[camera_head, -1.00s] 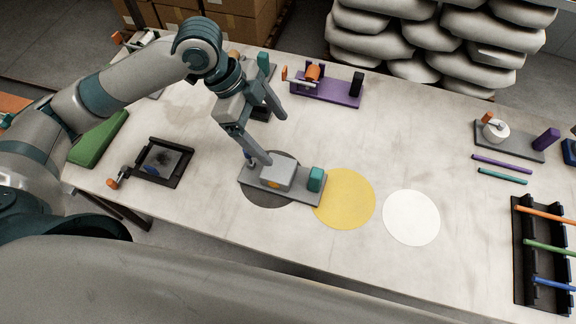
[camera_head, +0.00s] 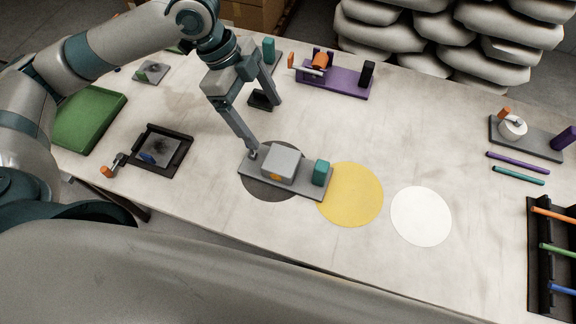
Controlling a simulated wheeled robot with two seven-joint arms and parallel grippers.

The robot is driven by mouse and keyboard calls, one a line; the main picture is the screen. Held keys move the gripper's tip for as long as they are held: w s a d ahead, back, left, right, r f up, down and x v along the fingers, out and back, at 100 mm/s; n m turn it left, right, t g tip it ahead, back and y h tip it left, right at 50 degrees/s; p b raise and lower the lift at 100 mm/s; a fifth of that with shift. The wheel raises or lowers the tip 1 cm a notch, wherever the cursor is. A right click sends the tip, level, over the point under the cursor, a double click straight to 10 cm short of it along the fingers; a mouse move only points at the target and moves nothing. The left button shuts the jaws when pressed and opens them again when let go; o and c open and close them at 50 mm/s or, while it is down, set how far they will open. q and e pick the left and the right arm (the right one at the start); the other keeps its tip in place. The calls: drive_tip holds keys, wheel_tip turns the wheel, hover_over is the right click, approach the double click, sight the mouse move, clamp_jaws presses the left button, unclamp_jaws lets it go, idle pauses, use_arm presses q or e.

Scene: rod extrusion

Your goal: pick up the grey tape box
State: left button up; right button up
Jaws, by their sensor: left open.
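The grey tape box (camera_head: 283,162) sits on a grey base plate (camera_head: 311,189), with an orange spot low on its near side. A teal block (camera_head: 320,171) stands at the plate's right end. The plate lies over a dark round mat (camera_head: 262,187) and reaches the edge of a yellow one. My left gripper (camera_head: 264,128) is open and empty, with its fingers spread wide. One fingertip is low, just left of the box; the other is farther back above the table. Whether the near finger touches the box or plate cannot be told. My right gripper is not in view.
A yellow disc (camera_head: 352,196) and a white disc (camera_head: 421,216) lie to the right on clear table. A purple fixture (camera_head: 340,82) stands at the back, a black frame (camera_head: 184,160) and green tray (camera_head: 90,118) at left, a rod rack (camera_head: 541,270) at right.

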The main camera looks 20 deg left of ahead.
use_arm(q)
drive_tip(key=p, duration=0.2)
hover_over(284, 161)
drive_tip(key=a, duration=0.1)
drive_tip(key=f, duration=0.6)
drive_tip(key=w+f, duration=0.1)
drive_tip(key=f, duration=0.2)
drive_tip(key=shift+a+f, duration=0.15)
drive_tip(key=shift+f, duration=0.2)
drive_tip(key=shift+d+f, duration=0.2)
drive_tip(key=shift+f, duration=0.4)
drive_tip(key=shift+s+f+p, duration=0.1)
drive_tip(key=shift+p, duration=0.3)
drive_tip(key=shift+f, duration=0.25)
drive_tip(key=x, duration=0.1)
drive_tip(key=p+x, duration=0.2)
drive_tip(key=shift+s+a+f, duration=0.1)
drive_tip(key=shift+s+f, duration=0.25)
drive_tip(key=shift+f, duration=0.45)
drive_tip(key=shift+c, duration=0.6)
drive_tip(key=c, duration=1)
